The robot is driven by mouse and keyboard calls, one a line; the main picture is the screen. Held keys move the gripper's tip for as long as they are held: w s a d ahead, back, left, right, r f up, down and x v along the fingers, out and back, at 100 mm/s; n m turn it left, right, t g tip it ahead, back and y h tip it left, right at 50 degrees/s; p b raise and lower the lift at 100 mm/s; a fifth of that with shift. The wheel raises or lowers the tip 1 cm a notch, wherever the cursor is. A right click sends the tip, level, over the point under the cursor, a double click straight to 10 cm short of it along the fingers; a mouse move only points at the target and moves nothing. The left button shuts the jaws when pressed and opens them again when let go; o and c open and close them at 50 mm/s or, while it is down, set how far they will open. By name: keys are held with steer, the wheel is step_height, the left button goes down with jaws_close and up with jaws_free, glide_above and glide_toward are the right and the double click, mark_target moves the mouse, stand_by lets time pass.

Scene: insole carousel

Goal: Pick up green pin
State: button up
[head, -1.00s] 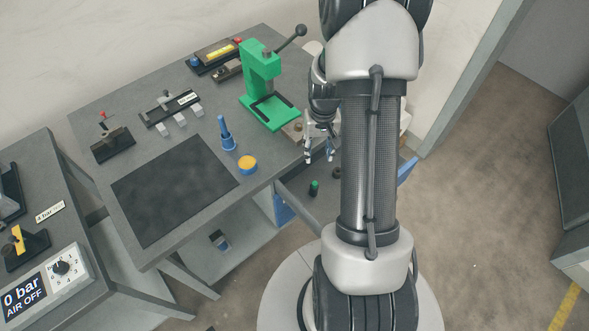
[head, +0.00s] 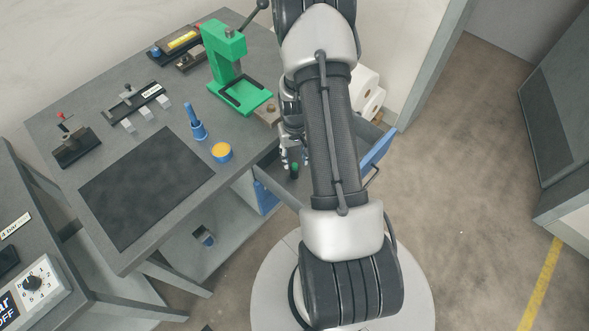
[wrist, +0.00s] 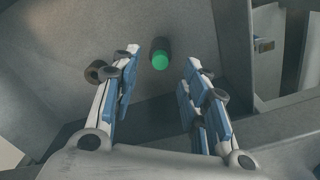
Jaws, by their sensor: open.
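The green pin (head: 295,168) stands in the open drawer under the workbench; it has a green top and a dark body. In the wrist view the green pin (wrist: 160,58) shows beyond the fingertips, roughly midway between them. My gripper (head: 292,158) is open and empty, with its fingers pointing down toward the pin. In the wrist view my gripper (wrist: 158,70) has its two blue-padded fingers wide apart, and neither visibly touches the pin.
The drawer (head: 377,152) has a blue front. A dark round part (wrist: 96,71) lies beside the left finger. On the bench are a green press (head: 225,62), a blue pointed tool (head: 197,128), a yellow-topped tin (head: 221,151) and a dark mat (head: 145,188).

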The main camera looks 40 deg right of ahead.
mark_target(295, 165)
step_height(295, 165, down, 4)
steer(key=shift+f+b, duration=0.15)
steer(key=shift+b, duration=0.55)
jaws_close()
